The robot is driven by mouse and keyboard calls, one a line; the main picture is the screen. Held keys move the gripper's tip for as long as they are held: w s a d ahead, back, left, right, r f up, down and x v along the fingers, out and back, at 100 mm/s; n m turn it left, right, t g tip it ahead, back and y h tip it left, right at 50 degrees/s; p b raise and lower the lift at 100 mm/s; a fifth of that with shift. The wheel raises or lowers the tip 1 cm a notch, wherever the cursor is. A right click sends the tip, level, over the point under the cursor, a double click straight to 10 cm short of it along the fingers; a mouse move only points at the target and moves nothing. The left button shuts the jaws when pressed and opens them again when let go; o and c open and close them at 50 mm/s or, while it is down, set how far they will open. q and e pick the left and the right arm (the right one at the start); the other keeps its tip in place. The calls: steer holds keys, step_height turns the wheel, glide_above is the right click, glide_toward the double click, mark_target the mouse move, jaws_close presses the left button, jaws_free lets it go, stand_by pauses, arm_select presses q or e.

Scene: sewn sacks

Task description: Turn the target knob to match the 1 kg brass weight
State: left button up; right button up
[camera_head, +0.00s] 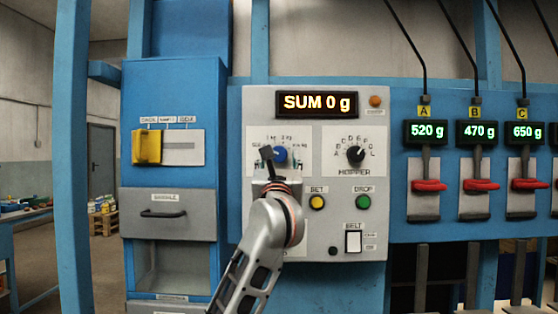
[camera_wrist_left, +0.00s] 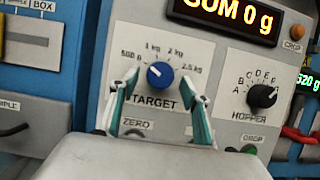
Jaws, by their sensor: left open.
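The blue target knob (camera_head: 280,155) sits on the grey control panel. In the left wrist view, the knob (camera_wrist_left: 160,75) has a white mark pointing up and left, towards the 500 g and 1 kg side. Its scale reads 500 g, 1 kg, 2 kg and 2.5 kg. My left gripper (camera_head: 270,156) is in front of the knob and partly covers its scale in the head view. In the wrist view my gripper (camera_wrist_left: 160,92) is open, with one finger on each side of the knob, apart from it. No brass weight shows. My right gripper is not in view.
The display (camera_head: 317,103) reads SUM 0 g. The hopper knob (camera_head: 355,155) is right of the target knob, with yellow (camera_head: 317,202) and green (camera_head: 363,202) buttons below. A blue cabinet (camera_head: 170,95) stands left; red levers (camera_head: 429,185) stand right.

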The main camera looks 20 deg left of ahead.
arm_select(q)
steer(key=shift+w+a+r, duration=0.1)
steer(key=shift+w, duration=0.15)
steer(key=c, duration=1.1)
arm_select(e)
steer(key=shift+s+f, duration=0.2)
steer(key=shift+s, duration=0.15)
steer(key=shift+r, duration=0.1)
